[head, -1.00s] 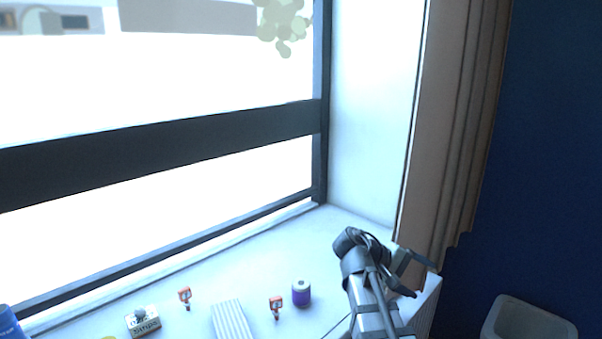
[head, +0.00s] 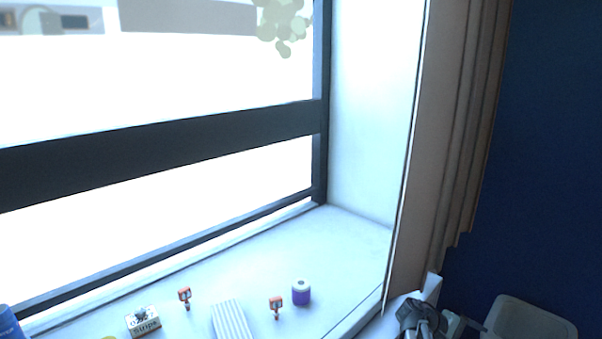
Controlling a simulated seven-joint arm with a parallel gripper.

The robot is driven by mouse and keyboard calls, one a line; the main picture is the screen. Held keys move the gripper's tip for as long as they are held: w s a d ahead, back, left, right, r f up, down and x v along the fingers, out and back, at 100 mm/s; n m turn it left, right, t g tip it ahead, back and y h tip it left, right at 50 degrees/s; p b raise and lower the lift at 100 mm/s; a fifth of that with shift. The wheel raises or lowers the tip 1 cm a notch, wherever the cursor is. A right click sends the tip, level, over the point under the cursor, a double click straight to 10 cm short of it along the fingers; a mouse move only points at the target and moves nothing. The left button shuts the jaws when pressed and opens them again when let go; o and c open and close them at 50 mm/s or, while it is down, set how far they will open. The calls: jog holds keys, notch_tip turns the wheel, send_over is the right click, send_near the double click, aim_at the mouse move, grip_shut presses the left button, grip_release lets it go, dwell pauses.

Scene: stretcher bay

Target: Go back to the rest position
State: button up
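My gripper (head: 457,325) shows only in part at the bottom edge of the head view, right of centre. It is in front of the sill, near the sill's right end and left of a grey bin. My dark wrist is beside it, and the rest of the arm is cut off by the frame. The fingers are too small and dark to tell whether they are open or hold anything.
On the white window sill (head: 345,240) stand a purple cylinder (head: 301,293), two small orange-red items (head: 276,306) (head: 185,297), a ribbed white block (head: 231,321), a box marked "Strips" (head: 144,325) and a blue object (head: 9,325). A brown curtain (head: 440,150) hangs right; a grey bin (head: 530,318) stands below.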

jog(key=s+d+f+n+y, duration=0.2)
jog(key=s+f, duration=0.2)
jog(key=f, duration=0.8)
jog(key=s+d+f+n+y, duration=0.1)
jog(key=s+f, duration=0.3)
jog(key=f, duration=0.8)
jog(key=s+a+f+g+y, duration=0.1)
jog(key=s+f+y, duration=0.1)
jog(key=s+f, duration=0.4)
jog(key=s+a+f+y, duration=0.15)
jog(key=s+f, duration=0.25)
jog(key=f, duration=0.4)
jog(key=s+a+m+g+y, duration=0.1)
jog(key=s+a, duration=0.4)
jog(key=a, duration=0.5)
jog(key=s+a+m+g+y, duration=0.1)
jog(key=s+a+m+y, duration=0.2)
jog(key=a, duration=0.7)
jog(key=s+a+m+g+y, duration=0.1)
jog(key=s+a+m+y, duration=0.1)
jog(key=s+a, duration=0.6)
jog(key=shift+a+f+m+g, duration=0.25)
jog(key=shift+a+m+g, duration=0.05)
jog(key=shift+a, duration=0.6)
jog(key=shift+s, duration=0.1)
